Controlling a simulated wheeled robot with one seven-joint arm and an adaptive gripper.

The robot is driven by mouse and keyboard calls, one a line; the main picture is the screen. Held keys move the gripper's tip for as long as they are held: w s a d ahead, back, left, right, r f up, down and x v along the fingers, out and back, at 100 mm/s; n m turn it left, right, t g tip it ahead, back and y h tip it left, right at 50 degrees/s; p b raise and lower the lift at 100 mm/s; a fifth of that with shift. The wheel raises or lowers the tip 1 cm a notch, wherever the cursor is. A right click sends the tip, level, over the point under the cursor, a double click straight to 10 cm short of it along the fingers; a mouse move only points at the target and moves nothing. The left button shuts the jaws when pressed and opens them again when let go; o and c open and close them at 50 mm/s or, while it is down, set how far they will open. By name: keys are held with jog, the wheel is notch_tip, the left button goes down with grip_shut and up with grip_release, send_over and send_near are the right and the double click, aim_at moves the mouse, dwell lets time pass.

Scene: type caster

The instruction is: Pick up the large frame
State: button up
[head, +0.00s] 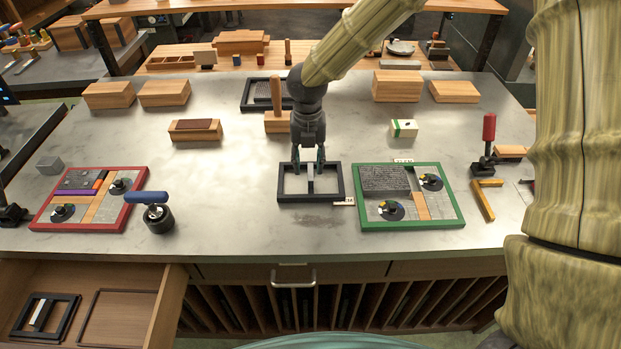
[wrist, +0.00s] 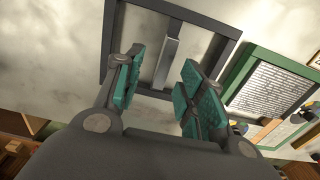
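A black rectangular frame (head: 311,199) with a pale grey bar (head: 311,180) across its middle lies flat on the table, left of the green-framed board. In the wrist view, the dark frame (wrist: 205,27) and its grey bar (wrist: 167,60) show beyond my fingers. My gripper (head: 308,165) points down over the frame. Its two teal-padded fingers are apart and empty, with the bar seen between them in the wrist view (wrist: 162,68). I cannot tell whether the fingertips touch the frame. Part of its far side is hidden by my gripper.
The green-framed board (head: 455,216) is close on the right. A red-framed board (head: 80,228) and a blue-handled roller (head: 157,213) are at left. Another dark frame (head: 247,104) lies farther back. An open drawer (head: 100,275) holds smaller frames. Bare table lies left of the frame.

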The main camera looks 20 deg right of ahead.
aim_at(311, 172)
jog(key=shift+d+f+p, duration=0.15)
jog(key=shift+f+p, duration=0.3)
jog(key=shift+f, duration=0.85)
jog(key=shift+d+f+p, duration=0.15)
jog(key=shift+f+p, duration=0.3)
jog(key=shift+f, duration=0.85)
grip_shut()
